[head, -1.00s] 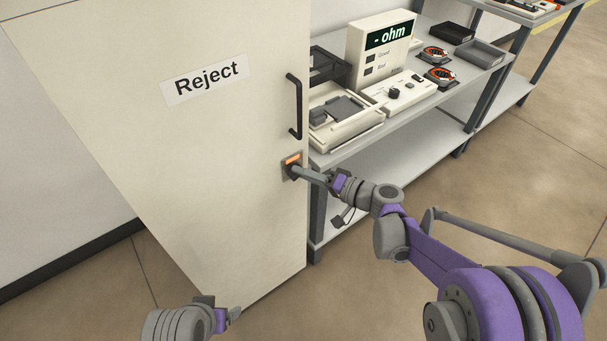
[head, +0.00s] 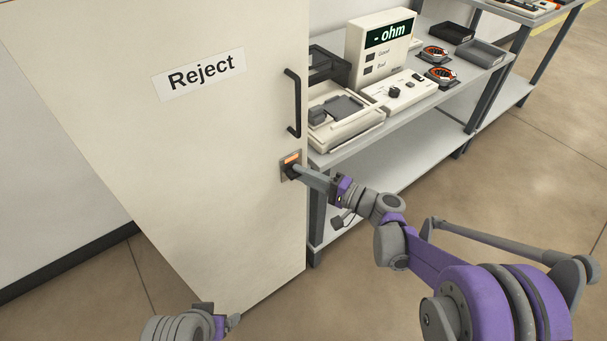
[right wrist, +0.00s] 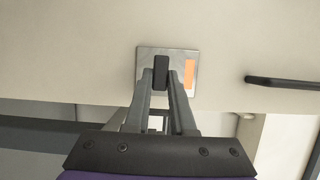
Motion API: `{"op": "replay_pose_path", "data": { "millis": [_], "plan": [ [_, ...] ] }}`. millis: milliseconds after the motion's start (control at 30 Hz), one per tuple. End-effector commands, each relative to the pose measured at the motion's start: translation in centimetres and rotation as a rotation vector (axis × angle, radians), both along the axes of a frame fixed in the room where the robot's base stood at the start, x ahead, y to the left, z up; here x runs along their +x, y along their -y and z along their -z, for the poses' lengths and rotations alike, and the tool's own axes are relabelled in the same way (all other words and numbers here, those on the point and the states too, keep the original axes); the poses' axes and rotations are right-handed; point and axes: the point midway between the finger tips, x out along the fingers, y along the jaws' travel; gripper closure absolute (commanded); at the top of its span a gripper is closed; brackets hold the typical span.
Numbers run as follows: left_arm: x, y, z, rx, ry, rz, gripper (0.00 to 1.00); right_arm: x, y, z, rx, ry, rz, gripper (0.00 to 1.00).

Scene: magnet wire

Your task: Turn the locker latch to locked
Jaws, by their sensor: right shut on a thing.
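The locker (head: 190,130) is a tall cream door marked "Reject", closed as far as I see. Its latch (head: 291,172) is a dark knob on a small metal plate with an orange mark, near the door's right edge below the handle. In the right wrist view the dark latch knob (right wrist: 160,72) stands upright in the picture, with the orange mark (right wrist: 190,74) to its right. My right gripper (head: 298,172) is shut on the knob, with a finger on each side. My left gripper (head: 228,320) is low in front of the door, touching nothing; its jaw opening is unclear.
A black bar handle (head: 294,104) is above the latch. A grey workbench (head: 350,153) right of the locker carries an ohm meter (head: 381,50), trays and coils. Open floor (head: 500,220) lies to the right.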

Motion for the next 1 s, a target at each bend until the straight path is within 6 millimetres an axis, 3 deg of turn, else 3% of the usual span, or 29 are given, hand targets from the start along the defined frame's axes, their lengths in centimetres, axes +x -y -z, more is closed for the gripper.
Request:
{"op": "replay_pose_path", "data": {
  "millis": [233, 267, 400, 767, 1000],
  "plan": [
    [0.0, 0.0, 0.0, 0.000, 0.000, 0.000, 0.20, 0.0, 0.0, 0.0, 0.002, -0.001, 0.001, 1.00],
    [0.0, 0.0, 0.0, 0.000, 0.000, 0.000, 0.20, 0.0, 0.0, 0.0, 0.002, -0.001, 0.000, 0.72],
    [0.0, 0.0, 0.0, 0.000, 0.000, 0.000, 0.20, 0.0, 0.0, 0.0, 0.001, 0.000, 0.000, 0.47],
    [0.0, 0.0, -0.1, 0.000, 0.000, 0.000, 0.20, -0.2, 0.4, 0.0, 0.000, 0.000, 0.001, 0.47],
    [-0.1, 0.0, -0.6, 0.000, 0.002, 0.000, 0.20, -2.3, 3.9, -0.1, -0.001, 0.000, 0.005, 0.47]
  ]
}}
